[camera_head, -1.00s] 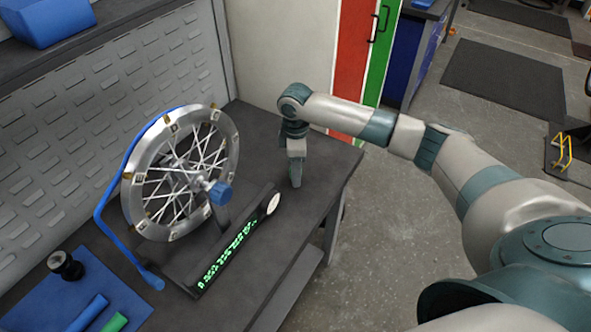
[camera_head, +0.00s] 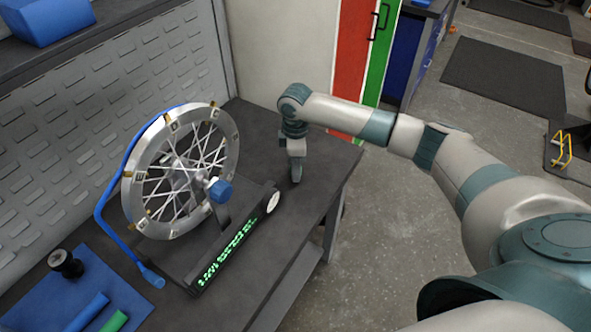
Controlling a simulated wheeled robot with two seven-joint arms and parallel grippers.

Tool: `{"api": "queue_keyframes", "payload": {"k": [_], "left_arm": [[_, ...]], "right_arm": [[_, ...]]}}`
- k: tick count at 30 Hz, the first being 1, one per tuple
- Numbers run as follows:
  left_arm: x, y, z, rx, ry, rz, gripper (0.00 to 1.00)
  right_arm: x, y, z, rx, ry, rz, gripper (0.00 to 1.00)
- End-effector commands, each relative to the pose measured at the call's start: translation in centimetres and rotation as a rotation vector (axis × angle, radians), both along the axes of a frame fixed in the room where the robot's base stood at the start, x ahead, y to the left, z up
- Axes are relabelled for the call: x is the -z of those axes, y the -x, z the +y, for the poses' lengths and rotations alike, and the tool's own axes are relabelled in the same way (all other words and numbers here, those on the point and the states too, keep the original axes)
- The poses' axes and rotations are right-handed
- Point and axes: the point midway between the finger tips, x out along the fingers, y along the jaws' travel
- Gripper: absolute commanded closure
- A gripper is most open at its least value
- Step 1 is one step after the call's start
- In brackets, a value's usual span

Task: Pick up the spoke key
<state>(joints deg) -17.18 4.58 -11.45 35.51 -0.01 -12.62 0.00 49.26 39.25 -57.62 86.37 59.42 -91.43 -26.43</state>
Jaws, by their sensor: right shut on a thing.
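My right gripper (camera_head: 296,178) points down at the right part of the workbench (camera_head: 318,160), just right of the wheel stand's end. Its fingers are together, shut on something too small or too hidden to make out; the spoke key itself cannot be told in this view. The fingertips are at or very close to the bench top. My left gripper is not in view.
A spoked wheel (camera_head: 140,210) stands in a truing stand with a blue knob (camera_head: 220,190) and a green-lit display bar (camera_head: 228,252). A blue mat (camera_head: 98,275) with blue and green handles and a black part lies at lower left. Bare bench surrounds my gripper.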

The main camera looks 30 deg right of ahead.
Motion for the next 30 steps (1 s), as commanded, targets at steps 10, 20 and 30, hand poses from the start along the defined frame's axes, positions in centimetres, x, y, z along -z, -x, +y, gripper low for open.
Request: {"api": "queue_keyframes", "payload": {"k": [10,20,30], "left_arm": [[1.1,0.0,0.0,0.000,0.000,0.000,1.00],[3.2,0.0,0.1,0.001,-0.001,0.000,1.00],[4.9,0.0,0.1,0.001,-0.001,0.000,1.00]], "right_arm": [[-1.8,-0.1,0.0,-0.001,-0.001,-0.003,0.95],[-5.8,2.7,-2.4,0.001,0.001,-0.003,0.95],[-9.5,7.5,-5.9,0.000,0.001,0.000,0.95]]}}
